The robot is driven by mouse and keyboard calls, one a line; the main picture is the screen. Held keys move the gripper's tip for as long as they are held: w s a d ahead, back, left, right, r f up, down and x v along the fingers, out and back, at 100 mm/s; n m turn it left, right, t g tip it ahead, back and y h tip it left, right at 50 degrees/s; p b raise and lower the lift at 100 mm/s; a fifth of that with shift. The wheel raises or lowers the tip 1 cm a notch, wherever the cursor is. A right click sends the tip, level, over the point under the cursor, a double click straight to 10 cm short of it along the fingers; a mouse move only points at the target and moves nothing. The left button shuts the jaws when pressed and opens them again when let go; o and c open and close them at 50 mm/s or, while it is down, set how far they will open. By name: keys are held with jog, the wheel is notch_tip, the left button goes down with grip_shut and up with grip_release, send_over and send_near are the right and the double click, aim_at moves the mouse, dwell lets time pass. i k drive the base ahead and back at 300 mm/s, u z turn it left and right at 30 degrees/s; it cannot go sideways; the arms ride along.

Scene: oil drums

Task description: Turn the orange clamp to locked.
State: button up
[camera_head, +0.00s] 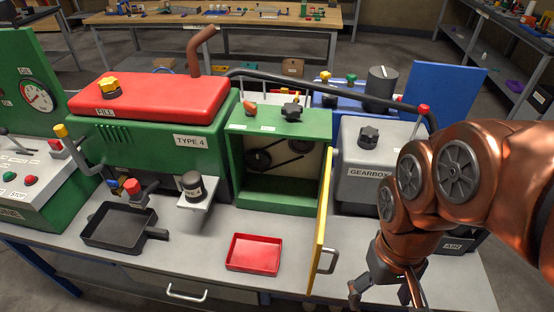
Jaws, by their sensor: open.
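A small orange-red handle (250,108), the only piece here that looks like the orange clamp, sits on top of the open-fronted green housing (285,128). Whether it is locked cannot be told at this size. White labels lie on the housing top near it, too small to read. My gripper (388,297) is at the bottom right, pointing down, open and empty, with the frame edge close to its fingertips. It is well to the right of and nearer than the handle, apart from it.
A yellow door (322,222) stands swung open from the housing, between it and my gripper. A black star knob (291,112) is right of the handle. The grey gearbox (365,165) stands behind my arm. A red tray (254,254) and black pan (118,228) lie in front.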

aim_at(252, 110)
jog(key=k, duration=0.6)
jog(key=u, duration=0.65)
jog(key=i, duration=0.45)
jog(key=u, duration=0.8)
jog(key=i, duration=0.5)
jog(key=u, duration=0.05)
